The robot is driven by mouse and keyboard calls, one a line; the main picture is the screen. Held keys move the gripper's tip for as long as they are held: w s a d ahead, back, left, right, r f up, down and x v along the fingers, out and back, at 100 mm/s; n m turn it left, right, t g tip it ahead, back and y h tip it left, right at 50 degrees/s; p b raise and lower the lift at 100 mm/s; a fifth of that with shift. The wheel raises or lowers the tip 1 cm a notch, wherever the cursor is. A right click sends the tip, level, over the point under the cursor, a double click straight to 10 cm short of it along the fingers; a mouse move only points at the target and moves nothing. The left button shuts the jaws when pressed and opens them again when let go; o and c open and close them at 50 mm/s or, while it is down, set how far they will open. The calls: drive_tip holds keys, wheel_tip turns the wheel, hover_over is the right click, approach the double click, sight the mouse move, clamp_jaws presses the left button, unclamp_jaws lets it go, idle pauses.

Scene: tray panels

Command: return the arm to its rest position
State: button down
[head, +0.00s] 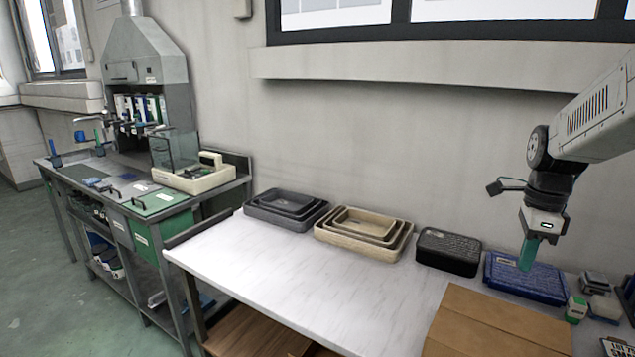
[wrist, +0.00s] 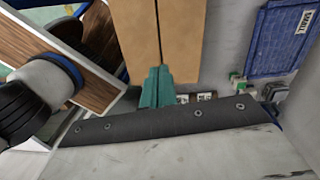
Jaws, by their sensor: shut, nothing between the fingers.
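My gripper (head: 529,252) hangs from the arm at the right of the head view, with its teal fingers pointing down. It is above the table's right part, in front of the blue tray (head: 527,279). In the wrist view the teal fingers (wrist: 157,88) are together, with nothing between them. My arm reaches in from the upper right of the head view and bends down at the wrist. The gripper appears clear of the table and touches nothing that I can see.
The white table (head: 300,276) holds grey nested trays (head: 287,205), beige nested trays (head: 364,227), a black tray (head: 448,251) and a cardboard sheet (head: 490,325). Small boxes (head: 576,309) stand at the right. A workbench (head: 150,205) stands at left. The table's middle is bare.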

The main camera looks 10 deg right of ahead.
drive_tip(key=s+a+r+n+t, duration=0.2)
drive_tip(key=s+a+r+n, duration=0.1)
drive_tip(key=s+a+n, duration=1.5)
drive_tip(key=a+n, duration=0.1)
drive_tip(key=n, duration=0.6)
drive_tip(key=shift+a+h, duration=0.3)
